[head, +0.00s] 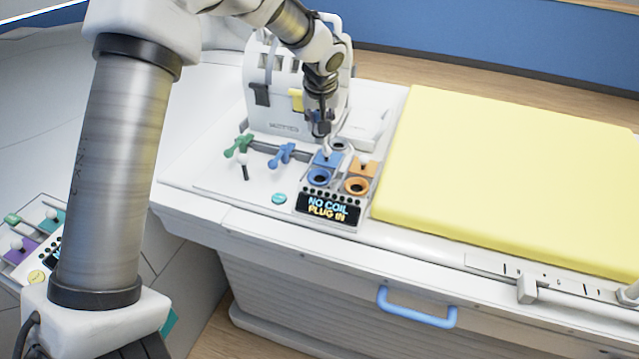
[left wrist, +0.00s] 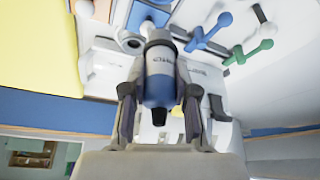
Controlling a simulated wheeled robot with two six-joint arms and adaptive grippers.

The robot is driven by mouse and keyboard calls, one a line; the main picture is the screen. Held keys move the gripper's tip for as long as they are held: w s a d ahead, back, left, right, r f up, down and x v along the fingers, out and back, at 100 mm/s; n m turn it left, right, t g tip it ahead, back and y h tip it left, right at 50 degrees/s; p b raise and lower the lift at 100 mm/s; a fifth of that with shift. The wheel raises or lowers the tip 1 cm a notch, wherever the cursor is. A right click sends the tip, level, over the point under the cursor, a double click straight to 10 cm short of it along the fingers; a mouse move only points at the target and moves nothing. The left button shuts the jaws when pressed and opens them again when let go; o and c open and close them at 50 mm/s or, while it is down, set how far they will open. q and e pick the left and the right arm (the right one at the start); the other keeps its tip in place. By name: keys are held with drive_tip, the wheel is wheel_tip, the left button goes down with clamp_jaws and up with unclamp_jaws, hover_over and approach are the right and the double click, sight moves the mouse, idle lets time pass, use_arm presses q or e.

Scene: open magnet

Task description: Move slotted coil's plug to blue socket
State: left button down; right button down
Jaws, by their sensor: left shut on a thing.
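My left gripper (head: 320,127) is shut on a plug above the socket panel; the plug itself is hard to make out in the head view. In the left wrist view the plug (left wrist: 158,78) has a blue and pale grey body and sits between the two fingers (left wrist: 158,118). The blue socket (head: 319,177) is a round ring on the panel, just below and in front of the gripper. The slotted coil (head: 290,95) is a white upright shell with openings, standing behind the gripper. My right gripper is not in view.
An orange socket (head: 357,187) sits right of the blue one, above a display (head: 329,208) reading "NO COIL PLUG IN". Green (head: 238,146) and blue (head: 282,155) handled pieces lie to the left. A yellow mattress (head: 510,170) fills the right.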

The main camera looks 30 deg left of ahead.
use_arm(q)
wheel_tip(320, 180, down, 10)
drive_tip(key=b, duration=0.8)
drive_tip(key=shift+r+b, duration=0.15)
drive_tip(key=shift+b, duration=0.15)
drive_tip(key=shift+s, duration=0.15)
drive_tip(key=shift+f+b, duration=0.35)
drive_tip(key=shift+f+b, duration=1.25)
drive_tip(key=shift+f, duration=0.2)
drive_tip(key=shift+r, duration=0.1)
drive_tip(key=c, duration=0.8)
unclamp_jaws()
